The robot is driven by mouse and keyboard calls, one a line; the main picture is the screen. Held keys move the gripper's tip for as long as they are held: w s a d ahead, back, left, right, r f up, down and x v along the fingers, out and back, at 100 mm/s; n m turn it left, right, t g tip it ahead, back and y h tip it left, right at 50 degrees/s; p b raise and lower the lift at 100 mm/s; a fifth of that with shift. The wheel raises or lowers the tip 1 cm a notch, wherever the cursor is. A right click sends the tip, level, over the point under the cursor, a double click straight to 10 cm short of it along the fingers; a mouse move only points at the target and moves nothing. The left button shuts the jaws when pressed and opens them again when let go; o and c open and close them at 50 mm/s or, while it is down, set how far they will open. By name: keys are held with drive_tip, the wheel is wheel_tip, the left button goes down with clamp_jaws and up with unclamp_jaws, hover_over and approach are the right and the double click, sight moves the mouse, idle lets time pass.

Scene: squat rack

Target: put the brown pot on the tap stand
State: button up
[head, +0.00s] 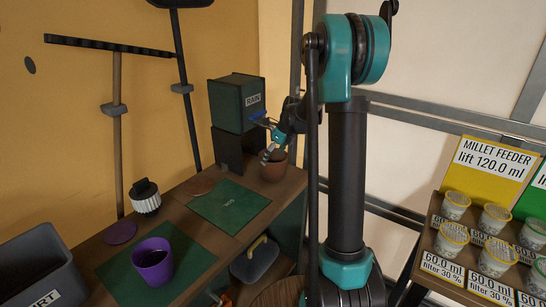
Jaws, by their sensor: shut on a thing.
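The brown pot (273,171) is upright at the far right end of the wooden bench, in front of and right of the dark block under a green tank labelled RAIN (237,102). A blue tap (262,121) sticks out of the tank above the pot. My gripper (267,154) reaches down to the pot's left rim and is shut on it. The fingertips are small and partly merge with the rim. I cannot tell whether the pot's base touches the surface below. No separate tap stand is clearly distinguishable; the pot hides what is under it.
A green mat (229,205) lies bare on the bench (181,215), beside a brown disc (203,187). A purple pot (153,262), purple disc (120,233) and black-and-white container (145,197) stand nearer. A grey bin (38,268) is at left. A cup rack (440,238) stands right.

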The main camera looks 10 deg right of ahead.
drive_tip(key=o, duration=1.6)
drive_tip(key=shift+f, duration=0.15)
drive_tip(key=v, duration=0.7)
drive_tip(key=s+f+n+h, duration=0.1)
drive_tip(key=s+f+n, duration=0.2)
drive_tip(key=s+n, duration=0.6)
drive_tip(key=s+d+f+n+h, duration=0.1)
drive_tip(key=s+f+n, duration=0.3)
drive_tip(key=s+n, duration=0.5)
drive_tip(key=s+d+f+n+t+h, duration=0.1)
drive_tip(key=s+f+n, duration=0.3)
drive_tip(key=s+n, duration=0.5)
drive_tip(key=s, duration=0.6)
drive_tip(key=shift+f, duration=0.2)
drive_tip(key=shift+s+d, duration=0.1)
